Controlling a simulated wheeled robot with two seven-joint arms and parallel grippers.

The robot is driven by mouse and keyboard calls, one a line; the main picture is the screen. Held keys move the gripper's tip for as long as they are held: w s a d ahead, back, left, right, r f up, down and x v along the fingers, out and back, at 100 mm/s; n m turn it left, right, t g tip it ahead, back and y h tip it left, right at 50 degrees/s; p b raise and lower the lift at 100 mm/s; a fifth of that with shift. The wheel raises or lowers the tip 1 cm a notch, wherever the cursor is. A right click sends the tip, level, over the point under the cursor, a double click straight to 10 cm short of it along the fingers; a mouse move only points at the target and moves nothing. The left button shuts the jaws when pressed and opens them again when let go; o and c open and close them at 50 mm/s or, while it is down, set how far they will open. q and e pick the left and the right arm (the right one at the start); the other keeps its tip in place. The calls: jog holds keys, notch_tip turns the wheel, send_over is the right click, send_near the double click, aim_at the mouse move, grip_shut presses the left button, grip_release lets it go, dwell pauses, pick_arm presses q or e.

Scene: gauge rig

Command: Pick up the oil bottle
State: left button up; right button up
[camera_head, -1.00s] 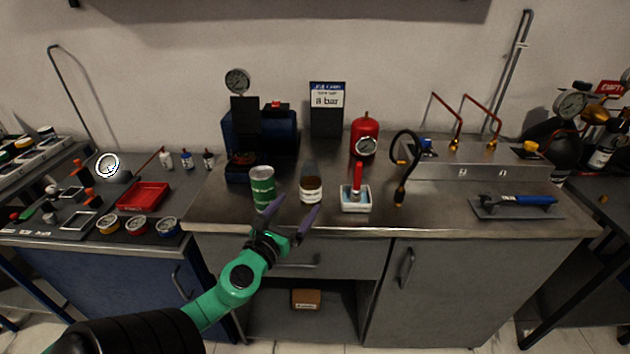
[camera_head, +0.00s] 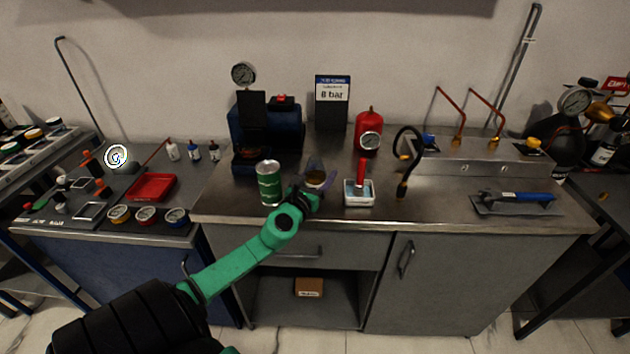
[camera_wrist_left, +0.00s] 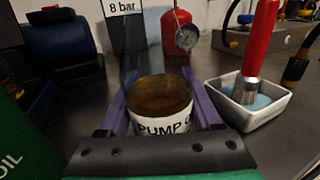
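A clear bottle with brown contents and a white label reading "PUMP O…" (camera_wrist_left: 160,112) stands upright on the steel bench; in the head view this pump oil bottle (camera_head: 316,181) is partly hidden by my left gripper (camera_head: 318,174). In the left wrist view the purple fingers of my left gripper (camera_wrist_left: 160,103) are spread on either side of the bottle, with narrow gaps seeming to show beside it. A green can (camera_head: 268,184) stands just left of it; its "OIL" lettering shows in the left wrist view (camera_wrist_left: 20,145). My right gripper is not in view.
A white tray (camera_head: 347,202) with a red-handled brush (camera_head: 362,172) stands close right of the bottle. A red cylinder with a gauge (camera_head: 367,128), a blue pump (camera_head: 245,130) and an "8 bar" sign (camera_head: 332,95) stand behind. The bench front edge is near.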

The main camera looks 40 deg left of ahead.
pick_arm(q)
grip_shut()
jog(key=shift+r, duration=0.1)
